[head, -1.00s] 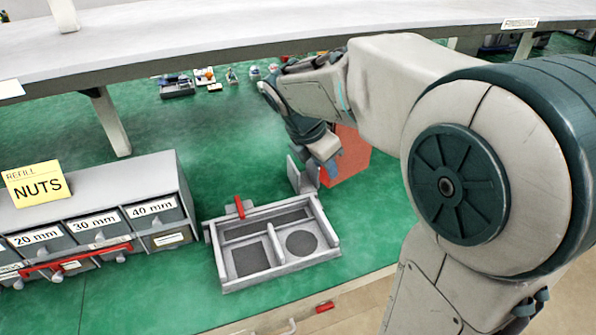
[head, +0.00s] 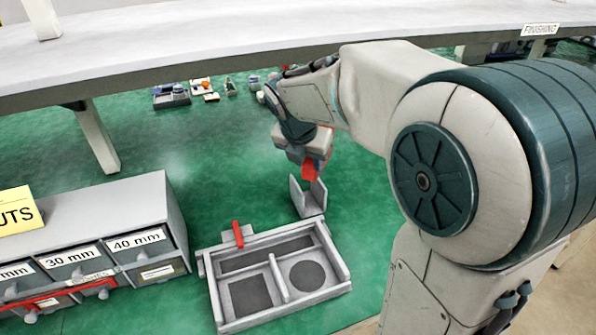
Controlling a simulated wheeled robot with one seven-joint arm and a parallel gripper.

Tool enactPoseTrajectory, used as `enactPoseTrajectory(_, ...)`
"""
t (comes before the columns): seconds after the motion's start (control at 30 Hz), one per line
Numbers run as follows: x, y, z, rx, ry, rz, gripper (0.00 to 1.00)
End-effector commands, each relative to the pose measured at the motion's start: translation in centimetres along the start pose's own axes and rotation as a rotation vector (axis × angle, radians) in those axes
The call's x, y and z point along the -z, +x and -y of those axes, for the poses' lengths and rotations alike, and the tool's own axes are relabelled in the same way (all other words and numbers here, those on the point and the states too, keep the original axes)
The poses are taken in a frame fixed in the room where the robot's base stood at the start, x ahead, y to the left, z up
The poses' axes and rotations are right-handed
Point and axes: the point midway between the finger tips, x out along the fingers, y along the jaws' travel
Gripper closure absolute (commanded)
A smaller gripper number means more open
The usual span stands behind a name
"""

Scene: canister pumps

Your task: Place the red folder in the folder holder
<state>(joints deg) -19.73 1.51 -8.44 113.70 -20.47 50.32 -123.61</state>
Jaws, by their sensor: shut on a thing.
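The red folder (head: 312,168) is held by my gripper (head: 306,158) and now shows as a small narrow red shape. The grey folder holder (head: 310,201) has upright walls and stands on the green surface just behind the grey tray. The folder's lower end is over or just behind the holder's opening in the head view. I cannot tell whether it is inside the holder or touching it. The fingertips are partly hidden by the wrist and the folder.
The grey compartment tray (head: 335,268) with a red clip (head: 238,234) sits in front of the holder. A grey drawer unit (head: 110,220) stands at left. A white shelf (head: 220,48) crosses above the bench.

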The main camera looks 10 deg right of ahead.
Motion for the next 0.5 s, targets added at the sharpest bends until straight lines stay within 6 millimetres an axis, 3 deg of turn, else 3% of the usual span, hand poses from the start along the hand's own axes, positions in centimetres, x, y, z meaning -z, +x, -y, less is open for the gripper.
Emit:
enactPoseTrajectory(0.2,-1.0,2.5,-2.7,0.000,-0.002,0.000,0.96)
enactPoseTrajectory(0.5,-0.6,4.9,-3.4,0.002,0.000,-0.001,0.96)
